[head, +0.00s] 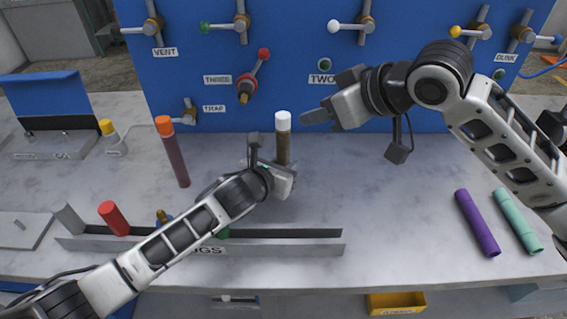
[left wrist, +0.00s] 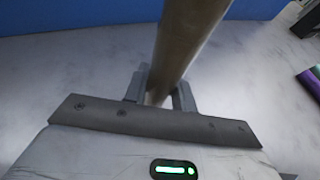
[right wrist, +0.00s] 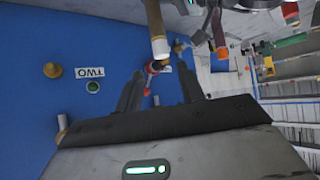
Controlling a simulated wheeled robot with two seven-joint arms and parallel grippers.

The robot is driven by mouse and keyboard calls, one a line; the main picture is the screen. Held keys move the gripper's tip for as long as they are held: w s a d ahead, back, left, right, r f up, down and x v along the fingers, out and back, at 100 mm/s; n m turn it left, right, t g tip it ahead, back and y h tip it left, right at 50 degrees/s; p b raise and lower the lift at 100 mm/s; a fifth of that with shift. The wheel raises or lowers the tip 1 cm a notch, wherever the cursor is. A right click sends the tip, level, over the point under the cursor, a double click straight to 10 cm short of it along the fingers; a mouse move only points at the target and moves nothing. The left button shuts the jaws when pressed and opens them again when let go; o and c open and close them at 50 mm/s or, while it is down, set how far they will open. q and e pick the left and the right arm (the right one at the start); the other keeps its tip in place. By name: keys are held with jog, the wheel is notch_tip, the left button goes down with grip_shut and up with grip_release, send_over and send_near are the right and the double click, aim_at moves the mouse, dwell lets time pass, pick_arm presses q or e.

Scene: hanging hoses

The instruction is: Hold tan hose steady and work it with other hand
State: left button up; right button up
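The tan hose (head: 283,151) stands nearly upright in front of the blue panel, with a white end (head: 283,121) on top. My left gripper (head: 281,169) is at its lower part; the hose's bottom is hidden there. In the left wrist view the hose (left wrist: 186,40) runs down between the two fingers (left wrist: 160,95), which look closed on it. My right gripper (head: 308,117) is just right of the white end, apart from it. In the right wrist view its fingers (right wrist: 160,92) are spread with nothing held, and the white end (right wrist: 160,48) shows beyond them.
The blue panel (head: 290,60) behind carries several valves, including a red-handled one (head: 250,80). A maroon hose (head: 177,165) with an orange end stands left. A grey tray (head: 300,247) lies in front. Purple (head: 477,222) and mint (head: 517,220) tubes lie right. The table's middle right is clear.

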jog(key=shift+o, duration=0.6)
jog(key=n+g+h, duration=0.3)
jog(key=n+h, duration=0.3)
jog(key=n, duration=2.5)
send_near(284, 116)
jog(key=x, duration=0.9)
jog(key=shift+w+a+f, duration=0.1)
jog(key=shift+w+f, duration=0.1)
jog(key=shift+f, duration=0.05)
jog(key=c, duration=1.1)
